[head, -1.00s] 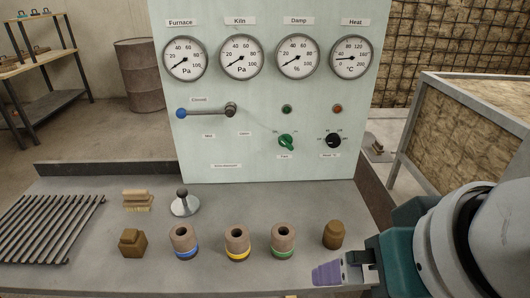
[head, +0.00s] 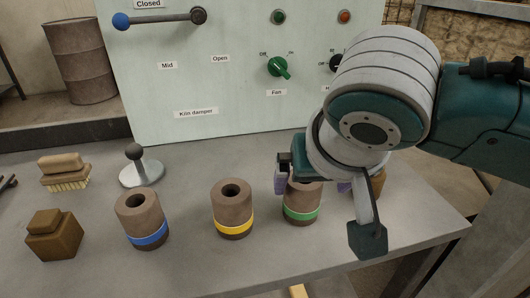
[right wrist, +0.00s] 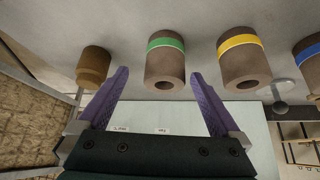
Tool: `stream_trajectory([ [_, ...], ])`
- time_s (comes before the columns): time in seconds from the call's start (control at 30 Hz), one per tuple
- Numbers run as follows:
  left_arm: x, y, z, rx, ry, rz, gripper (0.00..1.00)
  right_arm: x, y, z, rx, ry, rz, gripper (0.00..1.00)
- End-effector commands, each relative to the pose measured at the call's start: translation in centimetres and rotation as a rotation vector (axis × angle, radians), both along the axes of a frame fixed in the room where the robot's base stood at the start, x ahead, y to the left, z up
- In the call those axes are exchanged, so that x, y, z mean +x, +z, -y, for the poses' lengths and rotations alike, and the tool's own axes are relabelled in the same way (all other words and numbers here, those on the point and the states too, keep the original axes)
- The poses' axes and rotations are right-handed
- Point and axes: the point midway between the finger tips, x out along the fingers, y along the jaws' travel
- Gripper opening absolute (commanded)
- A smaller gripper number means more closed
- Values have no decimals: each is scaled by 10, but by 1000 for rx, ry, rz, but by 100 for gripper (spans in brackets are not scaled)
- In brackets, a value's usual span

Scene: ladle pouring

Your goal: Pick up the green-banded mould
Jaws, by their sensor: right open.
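The green-banded mould (head: 302,207) is a brown hollow cylinder with a green ring, upright on the bench. My right gripper (head: 312,184) is at its top in the head view and hides part of it. In the right wrist view the mould (right wrist: 165,68) stands ahead, between the lines of the two purple fingers. The right gripper (right wrist: 163,100) is open and empty there, with no finger seen touching the mould. My left gripper is not in view.
A yellow-banded mould (head: 232,208) stands left of the green one, then a blue-banded mould (head: 142,218). A brown piece (right wrist: 94,66) stands on the other side. The panel (head: 230,90) rises behind; the bench (head: 190,265) front is clear.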

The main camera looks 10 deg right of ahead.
Motion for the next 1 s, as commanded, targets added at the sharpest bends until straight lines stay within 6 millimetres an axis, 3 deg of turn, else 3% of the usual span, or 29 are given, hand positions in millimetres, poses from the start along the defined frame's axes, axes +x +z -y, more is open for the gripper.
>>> stream_trajectory([
  [0.33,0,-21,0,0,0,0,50,24,-41,-3,-1,2,1,100],
  [0.67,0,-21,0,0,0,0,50,28,-45,-2,0,3,1,100],
  [1.0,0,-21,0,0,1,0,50,28,-45,-2,0,2,1,62],
])
